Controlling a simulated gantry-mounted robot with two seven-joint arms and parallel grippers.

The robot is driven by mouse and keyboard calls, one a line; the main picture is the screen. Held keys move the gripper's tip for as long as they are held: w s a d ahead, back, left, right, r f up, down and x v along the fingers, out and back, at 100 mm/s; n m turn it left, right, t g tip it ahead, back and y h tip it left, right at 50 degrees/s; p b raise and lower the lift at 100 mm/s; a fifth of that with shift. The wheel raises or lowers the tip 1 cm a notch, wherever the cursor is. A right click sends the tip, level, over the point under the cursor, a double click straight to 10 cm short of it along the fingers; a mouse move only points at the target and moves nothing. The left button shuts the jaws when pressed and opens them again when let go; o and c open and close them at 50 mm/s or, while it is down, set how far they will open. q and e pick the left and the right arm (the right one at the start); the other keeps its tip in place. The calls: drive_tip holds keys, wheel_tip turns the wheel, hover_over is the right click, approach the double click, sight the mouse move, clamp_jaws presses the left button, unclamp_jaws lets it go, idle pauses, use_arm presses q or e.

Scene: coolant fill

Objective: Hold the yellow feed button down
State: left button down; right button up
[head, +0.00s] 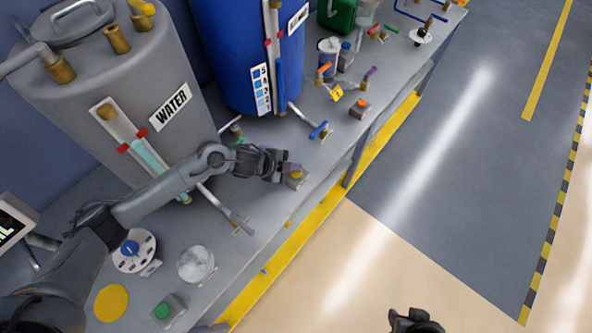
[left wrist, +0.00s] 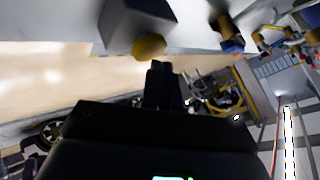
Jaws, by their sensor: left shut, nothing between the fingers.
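The yellow feed button (left wrist: 150,47) sits on a small box near the bench's front edge; in the head view the button box (head: 295,182) is partly covered by my left gripper (head: 283,170). My left gripper is shut and empty, with its fingertips right at the button. In the left wrist view the closed fingertips (left wrist: 158,68) overlap the button's edge. I cannot tell whether they touch it or whether it is pressed in. My right gripper (head: 415,322) shows only as a dark shape at the bottom edge of the head view, over the floor; its jaws cannot be made out.
A grey WATER tank (head: 175,80) with a sight tube stands behind my left arm. A blue drum (head: 228,40) stands farther along the bench. A blue-handled valve (head: 319,130), another button box (head: 360,108) and a green-button box (head: 165,311) line the front. The floor is clear.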

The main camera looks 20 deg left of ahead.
use_arm(q)
drive_tip(key=shift+f+b, duration=0.3)
drive_tip(key=shift+f, duration=0.25)
idle(0.5)
idle(2.4)
drive_tip(key=shift+r, duration=0.15)
idle(0.4)
drive_tip(key=shift+r+p, duration=0.35)
drive_tip(key=shift+p, duration=0.15)
drive_tip(key=shift+r+p, duration=0.5)
drive_tip(key=shift+r, duration=0.25)
wheel_tip(320, 180, up, 5)
drive_tip(key=p, duration=0.5)
drive_tip(key=shift+f, duration=0.2)
